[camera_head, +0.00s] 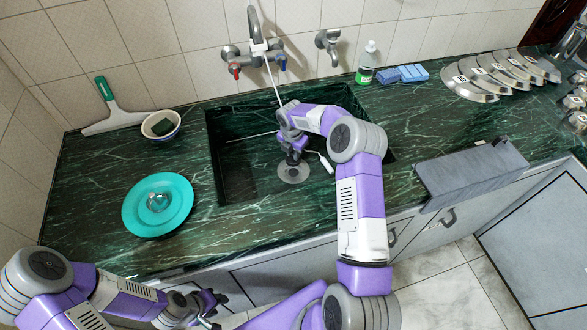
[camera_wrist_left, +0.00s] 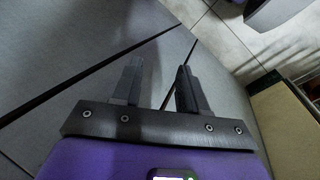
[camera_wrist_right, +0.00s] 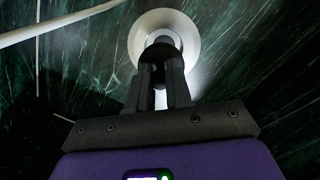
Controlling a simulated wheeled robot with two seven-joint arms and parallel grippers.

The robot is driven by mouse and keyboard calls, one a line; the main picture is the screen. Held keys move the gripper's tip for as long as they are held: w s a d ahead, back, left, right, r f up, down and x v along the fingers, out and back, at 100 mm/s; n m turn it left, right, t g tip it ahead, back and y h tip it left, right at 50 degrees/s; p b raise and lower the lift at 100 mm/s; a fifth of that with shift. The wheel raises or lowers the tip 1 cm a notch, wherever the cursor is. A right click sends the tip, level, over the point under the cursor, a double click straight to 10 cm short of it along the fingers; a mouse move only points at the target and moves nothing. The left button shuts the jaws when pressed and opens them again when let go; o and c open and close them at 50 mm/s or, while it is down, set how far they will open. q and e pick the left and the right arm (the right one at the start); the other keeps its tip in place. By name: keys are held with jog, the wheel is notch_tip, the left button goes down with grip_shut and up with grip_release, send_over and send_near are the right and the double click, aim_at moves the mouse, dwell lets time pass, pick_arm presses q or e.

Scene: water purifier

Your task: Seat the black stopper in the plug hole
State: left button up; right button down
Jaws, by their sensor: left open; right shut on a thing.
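My right gripper (camera_head: 292,150) reaches down into the sink over the round metal plug hole (camera_head: 294,173). In the right wrist view its fingers (camera_wrist_right: 163,75) are shut on a dark piece, the black stopper (camera_wrist_right: 161,52). The stopper overlaps the pale metal ring of the plug hole (camera_wrist_right: 139,38) in that view; I cannot tell whether it touches it. In the head view the stopper is mostly hidden by the gripper. My left gripper (camera_head: 210,304) is open and empty in front of the cabinets; its fingers also show in the left wrist view (camera_wrist_left: 158,80).
The sink (camera_head: 237,185) is set in a green marble counter. A teal plate (camera_head: 136,220), a bowl (camera_head: 150,124) and a squeegee (camera_head: 116,118) lie left. A bottle (camera_head: 366,64), sponges (camera_head: 410,73) and lids (camera_head: 487,75) are right.

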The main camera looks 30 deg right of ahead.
aim_at(292, 161)
notch_tip(292, 161, down, 7)
jog(key=shift+f+b, duration=0.1)
jog(key=shift+b, duration=0.9)
jog(key=shift+f, duration=0.1)
jog(key=c, duration=1)
grip_release()
jog(key=shift+c, duration=0.2)
jog(key=shift+r, duration=0.2)
jog(key=r+p, duration=0.1)
jog(key=r, duration=0.3)
jog(key=r+p, duration=0.1)
jog(key=r, duration=0.3)
jog(key=s+a+r+p, duration=0.1)
jog(key=r, duration=0.2)
jog(key=shift+r+p, duration=0.3)
jog(key=shift+r, duration=0.1)
